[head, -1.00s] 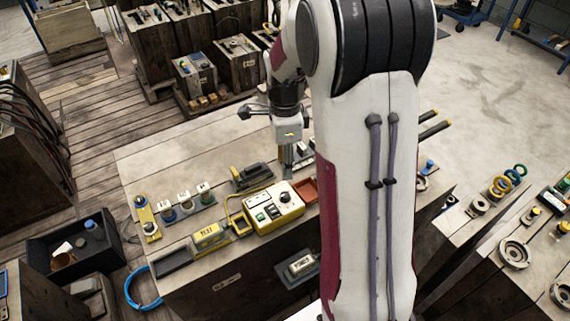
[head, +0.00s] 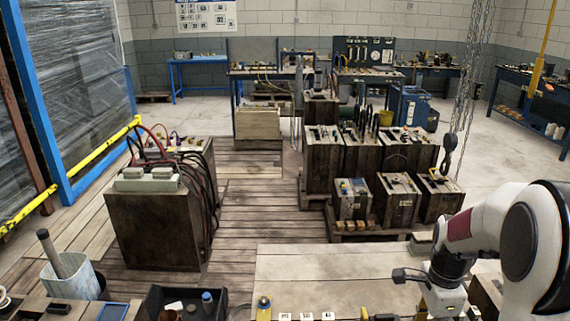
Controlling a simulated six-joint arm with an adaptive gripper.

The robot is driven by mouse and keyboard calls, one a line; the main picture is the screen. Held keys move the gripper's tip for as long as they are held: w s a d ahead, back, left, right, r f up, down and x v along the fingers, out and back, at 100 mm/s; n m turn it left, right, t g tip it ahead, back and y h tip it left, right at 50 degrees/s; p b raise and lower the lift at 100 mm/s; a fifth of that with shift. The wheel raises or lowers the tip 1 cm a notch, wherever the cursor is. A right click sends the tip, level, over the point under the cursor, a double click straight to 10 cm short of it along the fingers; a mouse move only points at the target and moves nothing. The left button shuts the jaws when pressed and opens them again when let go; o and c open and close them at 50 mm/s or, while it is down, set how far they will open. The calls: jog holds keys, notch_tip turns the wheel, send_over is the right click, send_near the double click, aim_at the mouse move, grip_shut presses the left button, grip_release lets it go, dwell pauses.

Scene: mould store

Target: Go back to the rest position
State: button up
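My gripper (head: 442,301) is at the bottom right of the head view, at the end of my white arm, over the light wooden top of the workbench (head: 320,268). Only its upper body shows. Its fingers are cut off by the bottom edge of the picture, so I cannot see whether they are open or shut or hold anything.
A chain with a dark hook (head: 449,150) hangs behind my arm. Several wooden mould boxes (head: 325,165) stand beyond the bench. A cabled cabinet (head: 150,225) stands at left. A black bin (head: 160,300) is at the bottom left. Plank floor lies between.

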jog(key=s+a+r+n+t, duration=0.3)
jog(key=s+a+r+n, duration=0.4)
jog(key=s+r+n, duration=0.1)
jog(key=s+a+r+n+t, duration=0.2)
jog(key=s+a+r+n, duration=0.4)
jog(key=s+r+n, duration=0.3)
jog(key=s+n, duration=0.1)
jog(key=s, duration=0.1)
jog(key=shift+s+a+n+t, duration=0.3)
jog(key=shift+s+a+t, duration=0.05)
jog(key=shift+a+t, duration=0.05)
dwell(1.5)
